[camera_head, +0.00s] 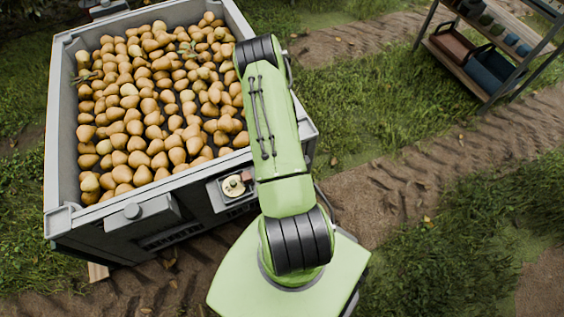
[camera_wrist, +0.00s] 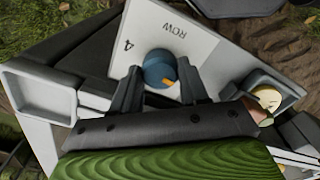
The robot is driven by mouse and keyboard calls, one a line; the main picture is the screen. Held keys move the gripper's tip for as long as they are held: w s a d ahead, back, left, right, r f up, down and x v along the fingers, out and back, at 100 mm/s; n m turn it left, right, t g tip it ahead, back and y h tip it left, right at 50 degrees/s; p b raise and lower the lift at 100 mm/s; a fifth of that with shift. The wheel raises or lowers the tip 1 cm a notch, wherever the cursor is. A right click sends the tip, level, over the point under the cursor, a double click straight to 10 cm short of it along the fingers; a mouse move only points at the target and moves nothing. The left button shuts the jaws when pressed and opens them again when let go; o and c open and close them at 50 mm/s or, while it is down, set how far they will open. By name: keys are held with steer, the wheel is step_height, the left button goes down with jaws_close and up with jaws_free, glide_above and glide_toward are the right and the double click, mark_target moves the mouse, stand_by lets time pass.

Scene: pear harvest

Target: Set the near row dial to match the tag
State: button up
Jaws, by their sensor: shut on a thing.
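A blue round dial (camera_wrist: 157,62) with an orange mark (camera_wrist: 168,83) sits on a white plate (camera_wrist: 208,50) in the wrist view. The plate bears the word ROW and a figure 4, both turned in the picture. The orange mark is on the dial's lower right side, away from the 4. My gripper (camera_wrist: 159,72) is shut on the dial, one finger on each side. In the head view my arm hides the gripper and dial. No readable tag can be made out.
A large grey crate (camera_head: 180,181) full of pears stands left of my arm. A cream disc (camera_head: 234,186) is on its near side, also at the right in the wrist view (camera_wrist: 267,98). A shelf rack (camera_head: 460,67) stands far right. Grass and dirt lie between.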

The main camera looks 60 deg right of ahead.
steer(key=shift+n, duration=0.9)
steer(key=o, duration=1.1)
steer(key=shift+c, duration=0.2)
step_height(320, 180, up, 16)
steer(key=p, duration=0.4)
steer(key=shift+f, duration=0.15)
